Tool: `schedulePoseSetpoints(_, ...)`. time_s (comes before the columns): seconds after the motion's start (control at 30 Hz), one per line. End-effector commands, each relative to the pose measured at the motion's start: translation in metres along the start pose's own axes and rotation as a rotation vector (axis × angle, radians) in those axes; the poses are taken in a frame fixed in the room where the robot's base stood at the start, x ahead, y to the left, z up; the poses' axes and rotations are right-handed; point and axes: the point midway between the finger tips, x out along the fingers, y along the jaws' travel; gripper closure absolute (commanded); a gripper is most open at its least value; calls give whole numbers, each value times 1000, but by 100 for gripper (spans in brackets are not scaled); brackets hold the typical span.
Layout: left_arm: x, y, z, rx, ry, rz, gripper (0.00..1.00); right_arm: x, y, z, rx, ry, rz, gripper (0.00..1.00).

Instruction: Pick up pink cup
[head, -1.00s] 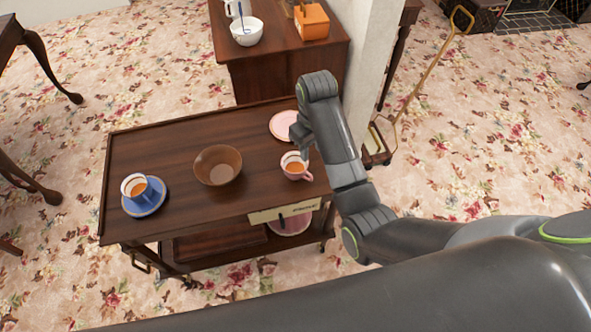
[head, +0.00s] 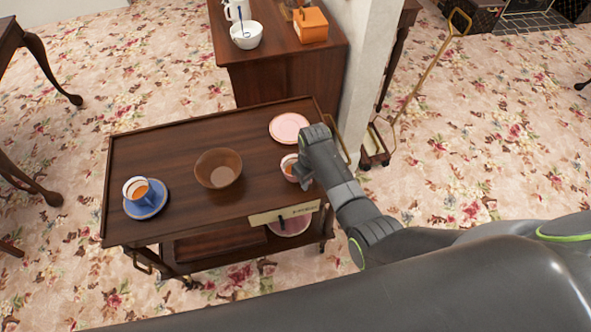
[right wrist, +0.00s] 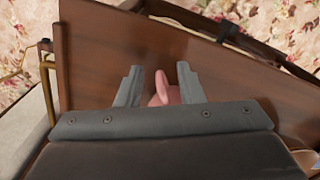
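The pink cup (head: 289,166) stands on the right part of the dark wooden trolley (head: 160,150), with orange-brown contents, partly hidden by my right gripper (head: 304,180). In the right wrist view, my right gripper (right wrist: 156,84) is open, its two grey fingers apart and pointing over the trolley top. The pink cup's handle (right wrist: 161,87) shows between the fingers, nearer the right wrist view's middle; the rest of the cup is hidden behind the gripper body. I cannot tell whether a finger touches it. My left gripper is not in view.
A pink saucer (head: 289,127) lies behind the cup. A brown bowl (head: 218,168) stands mid-trolley, and a blue cup (head: 139,189) on a blue saucer (head: 157,203) at the left. A white pillar (head: 369,70) rises close behind my right arm.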

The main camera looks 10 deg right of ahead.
Motion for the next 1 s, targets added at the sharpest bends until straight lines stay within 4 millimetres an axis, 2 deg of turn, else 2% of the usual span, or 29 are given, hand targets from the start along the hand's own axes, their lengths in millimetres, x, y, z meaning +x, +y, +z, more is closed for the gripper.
schedulePoseSetpoints(0.13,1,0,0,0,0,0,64,10,0,0,0,-1,0,66)
schedulePoseSetpoints(0.37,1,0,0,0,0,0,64,12,0,0,0,1,0,66)
schedulePoseSetpoints(0.4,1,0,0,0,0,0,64,12,0,0,0,1,0,67)
schedulePoseSetpoints(0.67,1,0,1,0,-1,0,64,11,0,0,0,1,0,100)
schedulePoseSetpoints(1.0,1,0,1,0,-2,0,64,11,0,0,0,2,1,100)
